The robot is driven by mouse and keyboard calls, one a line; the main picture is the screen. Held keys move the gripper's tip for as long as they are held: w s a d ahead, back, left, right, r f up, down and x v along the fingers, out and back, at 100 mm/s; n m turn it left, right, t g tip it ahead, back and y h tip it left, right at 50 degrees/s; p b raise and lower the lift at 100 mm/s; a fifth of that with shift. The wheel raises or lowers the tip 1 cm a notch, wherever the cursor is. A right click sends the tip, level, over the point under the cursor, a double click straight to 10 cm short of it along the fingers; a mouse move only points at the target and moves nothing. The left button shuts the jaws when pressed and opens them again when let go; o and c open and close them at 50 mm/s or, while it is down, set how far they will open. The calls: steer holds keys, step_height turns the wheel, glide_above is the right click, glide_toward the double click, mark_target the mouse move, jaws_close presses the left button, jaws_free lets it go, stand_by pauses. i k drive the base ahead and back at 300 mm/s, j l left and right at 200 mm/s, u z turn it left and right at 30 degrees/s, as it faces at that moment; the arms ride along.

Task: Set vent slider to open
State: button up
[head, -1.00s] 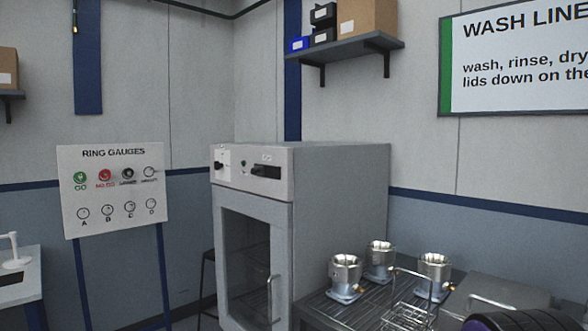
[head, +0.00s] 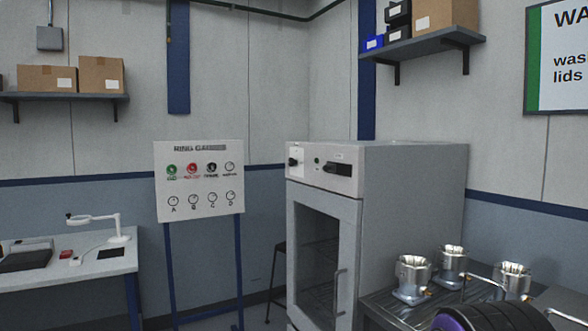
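A grey drying cabinet (head: 411,205) with a glass door (head: 319,262) stands right of centre in the head view. Its top front panel carries a black knob (head: 293,162) on a white plate at the left, a small green spot, and a dark horizontal slot (head: 338,169) with a small label above it. The slot looks like the vent slider; its lettering and exact setting are too small to read. The door appears shut, with a vertical handle on its right side. A dark round part with a purple face, which I cannot identify for sure, shows at the bottom right. My gripper is not in view.
A ring gauge board (head: 199,181) on blue legs stands left of the cabinet, with a dark stool between them. A bench (head: 70,275) with a lamp is at the left. Several metal housings (head: 412,279) stand on a ribbed counter at the right. Shelves with boxes hang above.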

mark_target(330, 167)
steer(key=i+j+z, duration=0.1)
steer(key=z, duration=0.25)
steer(key=i+j+z, duration=0.15)
steer(key=z, duration=0.2)
steer(key=j+z, duration=0.15)
steer(key=z, duration=0.15)
steer(key=i+j+z, duration=0.2)
steer(key=j, duration=0.2)
steer(key=i+j+z, duration=0.15)
steer(key=j, duration=0.25)
steer(key=i+j, duration=0.1)
steer(key=j, duration=0.3)
steer(key=i+j+z, duration=0.1)
steer(key=j, duration=0.3)
steer(key=k+j+z, duration=0.1)
steer(key=j, duration=0.4)
steer(key=j+z, duration=0.1)
steer(key=j, duration=0.4)
steer(key=l, duration=0.15)
steer(key=i+l+u, duration=0.2)
steer(key=l, duration=0.1)
